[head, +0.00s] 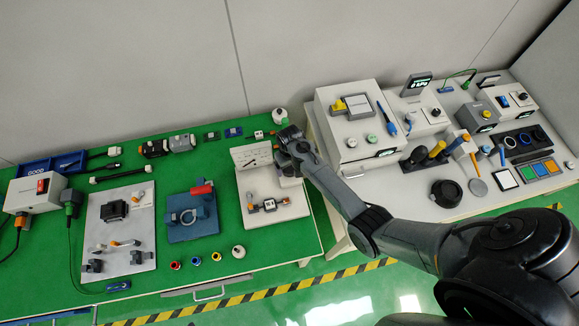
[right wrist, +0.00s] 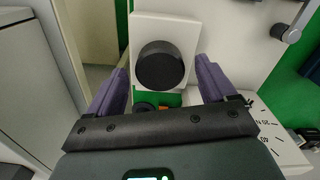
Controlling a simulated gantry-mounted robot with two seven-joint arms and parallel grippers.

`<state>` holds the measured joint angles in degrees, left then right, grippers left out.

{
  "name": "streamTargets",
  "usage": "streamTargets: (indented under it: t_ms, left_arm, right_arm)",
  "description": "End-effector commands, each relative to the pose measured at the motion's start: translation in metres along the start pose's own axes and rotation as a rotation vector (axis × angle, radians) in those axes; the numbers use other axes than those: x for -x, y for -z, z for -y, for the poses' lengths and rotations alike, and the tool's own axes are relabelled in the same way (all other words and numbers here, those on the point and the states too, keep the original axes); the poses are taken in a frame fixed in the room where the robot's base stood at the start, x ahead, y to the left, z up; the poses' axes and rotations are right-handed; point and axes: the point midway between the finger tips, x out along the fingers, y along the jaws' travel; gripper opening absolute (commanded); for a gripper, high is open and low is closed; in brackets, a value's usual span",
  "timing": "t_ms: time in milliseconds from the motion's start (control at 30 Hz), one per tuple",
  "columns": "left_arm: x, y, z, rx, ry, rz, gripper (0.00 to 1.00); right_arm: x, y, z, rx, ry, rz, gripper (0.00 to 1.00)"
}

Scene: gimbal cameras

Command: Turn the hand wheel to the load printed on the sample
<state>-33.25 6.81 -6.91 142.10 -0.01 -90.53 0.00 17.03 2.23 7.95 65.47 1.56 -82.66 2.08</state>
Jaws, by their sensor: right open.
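A black round knob (right wrist: 161,66), which looks like the hand wheel, sits on a white block (right wrist: 190,24) in the right wrist view. My right gripper (right wrist: 163,72) is open, with its purple fingers on either side of the knob and a gap on each side. In the head view my right gripper (head: 283,160) is over the right side of a white test stand (head: 290,208), next to its upright scale plate (head: 247,154), and hides the knob. A dark sample with a pale label (head: 269,205) lies on the stand; its print is too small to read. My left gripper is out of view.
A blue clamp fixture (head: 188,222) and a grey plate with parts (head: 107,246) stand left on the green bench. A small white bottle (head: 280,116) stands behind my gripper. The right table (head: 408,203) holds boxes and tools under my arm.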

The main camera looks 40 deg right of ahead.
Motion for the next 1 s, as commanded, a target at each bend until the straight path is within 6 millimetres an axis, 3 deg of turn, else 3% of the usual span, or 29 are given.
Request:
streamTargets:
  t_ms: [467, 833, 1000]
  left_arm:
    - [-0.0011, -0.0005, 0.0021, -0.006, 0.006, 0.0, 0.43]
    - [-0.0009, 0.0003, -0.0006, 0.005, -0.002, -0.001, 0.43]
    - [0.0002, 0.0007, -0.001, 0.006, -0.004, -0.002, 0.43]
  right_arm:
    - [-0.0106, 0.0, -0.0003, 0.0, 0.0, -0.001, 0.84]
    - [-0.0104, 0.0, -0.0003, 0.0, 0.0, 0.0, 0.28]
    - [-0.0099, 0.0, -0.0001, -0.008, 0.0, 0.0, 0.28]
